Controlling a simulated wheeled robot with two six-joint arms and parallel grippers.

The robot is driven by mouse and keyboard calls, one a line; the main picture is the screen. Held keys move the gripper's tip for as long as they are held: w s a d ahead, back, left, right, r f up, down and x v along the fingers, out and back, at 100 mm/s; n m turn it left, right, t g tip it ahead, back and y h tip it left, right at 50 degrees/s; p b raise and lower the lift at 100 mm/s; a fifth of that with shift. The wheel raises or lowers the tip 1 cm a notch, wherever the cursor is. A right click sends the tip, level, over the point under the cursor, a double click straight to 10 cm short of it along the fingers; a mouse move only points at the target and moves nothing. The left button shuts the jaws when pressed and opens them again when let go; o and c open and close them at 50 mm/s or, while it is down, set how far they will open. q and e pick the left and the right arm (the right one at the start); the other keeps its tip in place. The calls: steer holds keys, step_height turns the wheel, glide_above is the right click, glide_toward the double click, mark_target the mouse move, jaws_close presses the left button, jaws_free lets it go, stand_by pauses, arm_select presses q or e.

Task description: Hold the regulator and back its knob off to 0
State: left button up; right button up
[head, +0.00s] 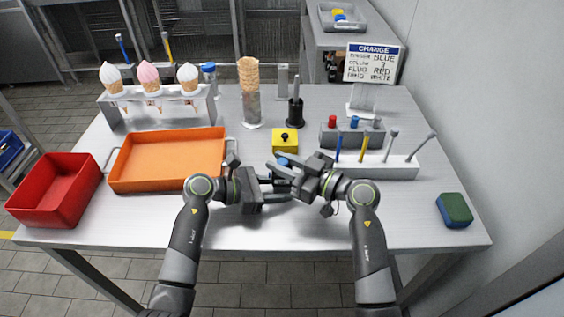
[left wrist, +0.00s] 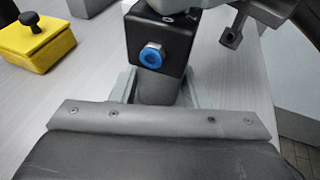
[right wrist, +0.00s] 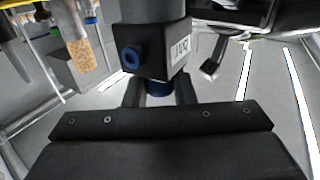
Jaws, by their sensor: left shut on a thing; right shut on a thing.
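The regulator is a black block with a blue-ringed port on its side and a grey cylinder below; its body shows in the left wrist view (left wrist: 160,35) and the right wrist view (right wrist: 155,48). My left gripper (head: 280,188) is shut on the grey cylinder (left wrist: 157,88). My right gripper (head: 286,168) is shut on the blue knob (right wrist: 158,88) at the regulator's other end. The body carries a pale label (right wrist: 181,50) that I cannot read clearly. In the head view the grippers mostly hide the regulator, held above the table's front middle.
A yellow block with a black button (head: 285,141) stands just behind the grippers. An orange tray (head: 170,160) and red bin (head: 57,188) are left. A white tool rack (head: 395,168) and green-blue sponge (head: 454,209) are right. The front table strip is clear.

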steer(key=o, duration=0.9)
steer(key=shift+o, duration=0.2)
steer(key=shift+d, duration=0.1)
steer(key=v, duration=1.2)
steer(key=shift+f, duration=0.1)
